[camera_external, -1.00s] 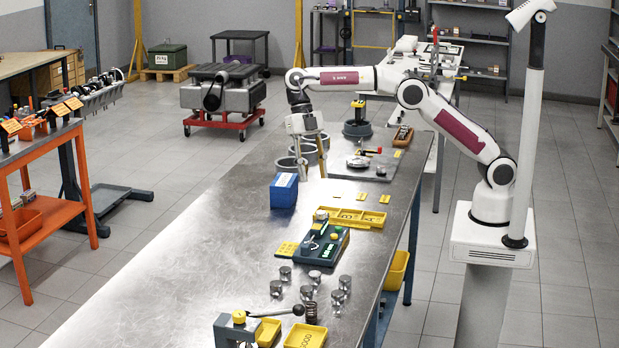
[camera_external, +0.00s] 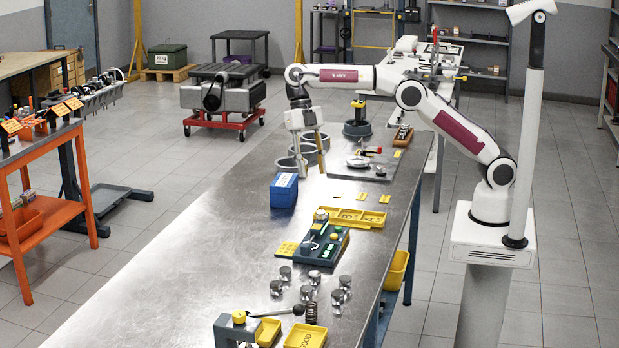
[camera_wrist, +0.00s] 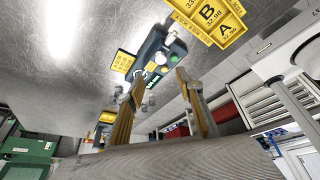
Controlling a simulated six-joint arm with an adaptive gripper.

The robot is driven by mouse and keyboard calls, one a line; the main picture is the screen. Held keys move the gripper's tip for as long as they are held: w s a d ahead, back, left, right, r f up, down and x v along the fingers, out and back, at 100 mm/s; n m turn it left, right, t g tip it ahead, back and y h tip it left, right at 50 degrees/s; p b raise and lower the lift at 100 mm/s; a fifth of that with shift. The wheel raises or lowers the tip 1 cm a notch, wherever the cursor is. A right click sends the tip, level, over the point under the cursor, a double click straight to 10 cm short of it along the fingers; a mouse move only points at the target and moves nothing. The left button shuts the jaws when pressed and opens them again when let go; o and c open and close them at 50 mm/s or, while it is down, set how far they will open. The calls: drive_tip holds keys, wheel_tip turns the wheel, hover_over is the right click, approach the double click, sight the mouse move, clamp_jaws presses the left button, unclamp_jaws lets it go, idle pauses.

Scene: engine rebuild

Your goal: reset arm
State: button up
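My gripper (camera_external: 312,176) hangs over the far part of the steel workbench (camera_external: 200,240), just behind and right of the blue box (camera_external: 284,190). Its two yellowish fingers point down and stand apart, with nothing seen between them. In the wrist view my gripper (camera_wrist: 158,90) also shows spread, empty fingers. Whether the fingertips touch the bench cannot be told.
Grey rings (camera_external: 300,150) stand close behind my gripper. A dark gauge device (camera_external: 322,243), a yellow divided tray (camera_external: 352,218) and several metal pistons (camera_external: 314,278) are nearer the camera. A fixture plate (camera_external: 366,168) lies to the right. The bench's left side is clear.

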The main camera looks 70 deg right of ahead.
drive_tip(key=w+a+r+t+y, duration=0.3)
drive_tip(key=w+a+y, duration=0.1)
drive_tip(key=w+a, duration=0.25)
drive_tip(key=w+a+r+t+y, duration=0.3)
drive_tip(key=w+a+t+y, duration=0.1)
drive_tip(key=w+a, duration=0.25)
drive_tip(key=w+d+r+m+t+h, duration=0.1)
drive_tip(key=w+d+r+m+t, duration=0.5)
drive_tip(key=d+r+m+t, duration=0.15)
drive_tip(key=d+r+m+t+h, duration=0.2)
drive_tip(key=d+m+h, duration=0.4)
drive_tip(key=d, duration=0.7)
drive_tip(key=s+d+f+m+g+h, duration=0.3)
drive_tip(key=s+d+f+m, duration=0.1)
drive_tip(key=s+d, duration=0.6)
drive_tip(key=s+d+f+m+g+h, duration=0.25)
drive_tip(key=s+d+f+m, duration=0.25)
drive_tip(key=s+d, duration=0.6)
drive_tip(key=s+f+m+g, duration=0.1)
drive_tip(key=s+f+m, duration=0.1)
drive_tip(key=s, duration=1.3)
drive_tip(key=s+a+f+m+g+y, duration=0.1)
drive_tip(key=s+f+m, duration=0.1)
drive_tip(key=s, duration=1.3)
drive_tip(key=shift+s+a+f+m, duration=0.15)
drive_tip(key=shift+a+f+m, duration=0.15)
drive_tip(key=shift+f, duration=0.35)
